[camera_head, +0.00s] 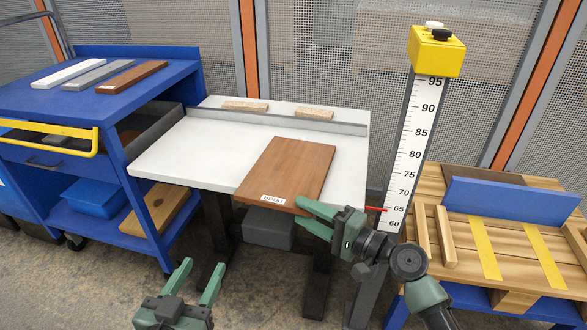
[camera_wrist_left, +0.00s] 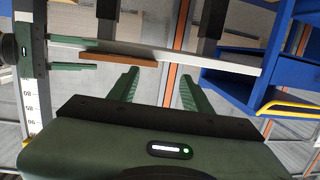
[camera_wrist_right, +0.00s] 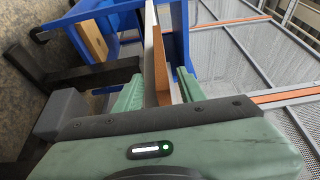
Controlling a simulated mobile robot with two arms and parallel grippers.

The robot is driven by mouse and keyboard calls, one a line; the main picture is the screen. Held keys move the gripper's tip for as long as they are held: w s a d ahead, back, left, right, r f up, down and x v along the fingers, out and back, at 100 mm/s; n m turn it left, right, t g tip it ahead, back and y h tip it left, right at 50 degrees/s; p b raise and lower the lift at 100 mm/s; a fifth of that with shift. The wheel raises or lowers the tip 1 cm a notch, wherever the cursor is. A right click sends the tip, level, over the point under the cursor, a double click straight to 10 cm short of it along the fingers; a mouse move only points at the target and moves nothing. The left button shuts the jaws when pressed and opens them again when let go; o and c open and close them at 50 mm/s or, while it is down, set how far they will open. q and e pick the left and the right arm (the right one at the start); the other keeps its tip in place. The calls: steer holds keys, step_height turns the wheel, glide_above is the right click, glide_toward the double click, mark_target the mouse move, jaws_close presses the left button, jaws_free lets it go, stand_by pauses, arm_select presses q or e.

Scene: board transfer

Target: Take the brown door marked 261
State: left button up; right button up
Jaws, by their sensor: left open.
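A brown door panel (camera_head: 290,170) lies flat on the white table (camera_head: 190,150), with a small white label (camera_head: 273,199) at its front edge. The label's print is too small to read surely. My right gripper (camera_head: 306,216) is at the door's front right corner, fingers apart, one higher and one lower. In the right wrist view the door's edge (camera_wrist_right: 161,75) shows between its fingers (camera_wrist_right: 158,92). My left gripper (camera_head: 196,284) is open and empty, low in front of the table. The door also shows in the left wrist view (camera_wrist_left: 118,58).
A blue cart (camera_head: 120,60) at left carries white, grey and brown strips. A grey rail (camera_head: 270,121) crosses the table's back, with two light wood pieces behind it. A yellow-topped height scale (camera_head: 415,140) stands close right of the table. A wooden pallet (camera_head: 500,240) is at right.

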mark_target(284, 198)
steer(key=x, duration=0.6)
steer(key=shift+w+a+r+b, duration=0.15)
steer(key=shift+b, duration=0.25)
jaws_close()
arm_select(q)
steer(key=r, duration=0.1)
steer(key=r+t, duration=0.2)
steer(key=shift+w+d+r+h, duration=0.25)
steer(key=shift+d+r+h, duration=0.05)
steer(key=shift+h, duration=0.1)
arm_select(e)
steer(key=shift+r, duration=0.1)
